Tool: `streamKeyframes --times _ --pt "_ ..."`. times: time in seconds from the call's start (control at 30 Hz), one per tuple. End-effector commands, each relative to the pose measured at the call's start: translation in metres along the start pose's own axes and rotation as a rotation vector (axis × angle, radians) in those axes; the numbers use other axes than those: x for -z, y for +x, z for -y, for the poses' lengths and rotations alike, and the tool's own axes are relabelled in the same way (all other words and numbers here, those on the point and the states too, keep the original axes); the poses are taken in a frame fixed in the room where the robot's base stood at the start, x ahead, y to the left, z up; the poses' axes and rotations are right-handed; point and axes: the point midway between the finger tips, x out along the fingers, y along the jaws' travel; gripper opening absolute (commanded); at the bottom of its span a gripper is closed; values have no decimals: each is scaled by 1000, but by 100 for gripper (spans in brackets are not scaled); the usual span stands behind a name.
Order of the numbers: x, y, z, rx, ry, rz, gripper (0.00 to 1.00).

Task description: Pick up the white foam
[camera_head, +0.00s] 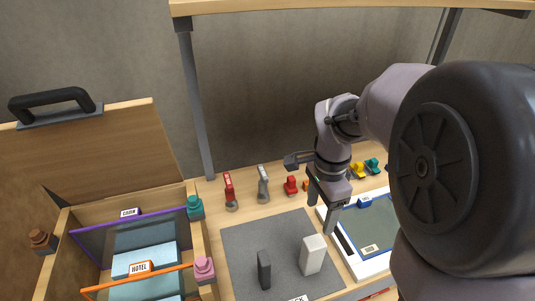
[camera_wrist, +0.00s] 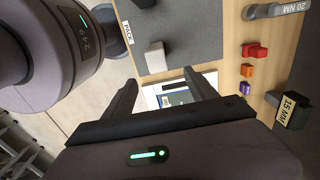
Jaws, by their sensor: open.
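The white foam (camera_head: 313,255) is a pale upright block on the grey mat (camera_head: 245,235), near its right side. It also shows in the wrist view (camera_wrist: 155,57), beyond my fingertips. My gripper (camera_head: 322,208) hangs above and behind the foam in the head view, apart from it. In the wrist view its two fingers (camera_wrist: 161,78) are spread wide with nothing held between them.
A dark grey block (camera_head: 264,269) stands on the mat left of the foam. An open case (camera_head: 200,245) with labelled dividers lies at left. A white tray with a blue panel (camera_head: 375,225) lies right. Red (camera_head: 229,187) and grey tools stand behind the mat.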

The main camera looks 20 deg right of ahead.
Motion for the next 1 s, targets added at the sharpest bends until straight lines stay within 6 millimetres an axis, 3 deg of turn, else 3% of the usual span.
streamKeyframes --times 0.2,0.33,0.57,0.8,1.0 --pt "-1 71 -2 -5 1 2 66" --pt "-1 103 -2 -5 0 2 66" --pt "-1 125 -3 -2 -1 1 66" --pt "-1 170 -9 -2 -1 2 66" --pt "-1 169 -8 0 -1 1 66"
